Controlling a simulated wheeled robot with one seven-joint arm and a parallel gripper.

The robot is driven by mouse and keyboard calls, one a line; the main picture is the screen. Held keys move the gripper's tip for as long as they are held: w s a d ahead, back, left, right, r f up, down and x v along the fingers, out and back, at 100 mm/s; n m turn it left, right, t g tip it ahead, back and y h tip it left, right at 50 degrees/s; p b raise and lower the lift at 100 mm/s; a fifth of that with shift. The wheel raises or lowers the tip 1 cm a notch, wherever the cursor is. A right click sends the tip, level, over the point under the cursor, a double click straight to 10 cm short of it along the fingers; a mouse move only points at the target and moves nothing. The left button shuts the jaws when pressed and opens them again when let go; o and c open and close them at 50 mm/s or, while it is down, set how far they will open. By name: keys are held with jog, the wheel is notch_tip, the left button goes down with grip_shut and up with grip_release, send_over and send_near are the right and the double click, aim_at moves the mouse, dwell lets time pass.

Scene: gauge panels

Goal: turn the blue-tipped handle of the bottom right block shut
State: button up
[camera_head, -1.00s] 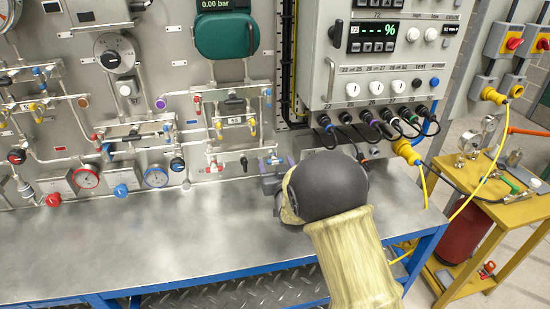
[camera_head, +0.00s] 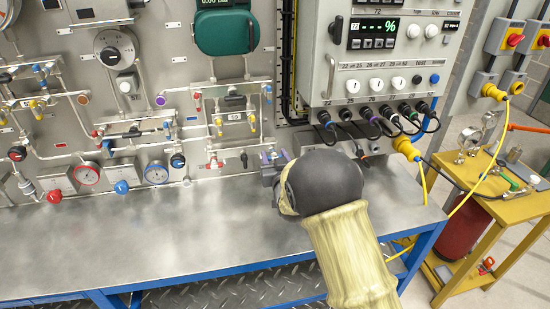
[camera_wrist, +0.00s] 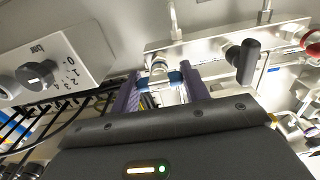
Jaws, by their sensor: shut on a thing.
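The bottom right block (camera_wrist: 215,42) is a pale metal bar on the panel with red, black and blue-tipped handles; it also shows in the head view (camera_head: 228,163). My gripper (camera_wrist: 160,77) is at the blue-tipped end, its two purple fingers on either side of the blue-tipped handle (camera_wrist: 175,78) and shut on it. Blue shows near both fingers, with the metal valve stem between them. The black handle (camera_wrist: 248,62) sticks out beside my gripper, and the red handle (camera_wrist: 311,38) is farther along. In the head view my gripper (camera_head: 275,160) is partly hidden by my wrist.
The metal bench top (camera_head: 150,240) below is clear. Gauges (camera_head: 87,174) and pipework fill the panel to the left. A yellow cart (camera_head: 500,190) stands at the right.

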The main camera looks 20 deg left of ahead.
jog(key=shift+m+b, duration=0.3)
jog(key=shift+b, duration=0.15)
jog(key=m+b, duration=0.2)
jog(key=b, duration=0.1)
jog(key=m+b, duration=0.2)
jog(key=b, duration=0.1)
jog(key=shift+d+f, duration=0.15)
jog(key=shift+f, duration=0.15)
jog(key=m+b, duration=0.4)
jog(key=b, duration=0.1)
jog(key=shift+w+m+b, duration=0.1)
jog(key=shift+m+b, duration=0.2)
jog(key=m+b, duration=0.5)
jog(key=shift+b, duration=0.4)
jog(key=shift+r+m+b, duration=0.1)
jog(key=shift+m+b, duration=1.45)
jog(key=shift+m, duration=0.35)
jog(key=o, duration=1)
jog(key=shift+d, duration=0.1)
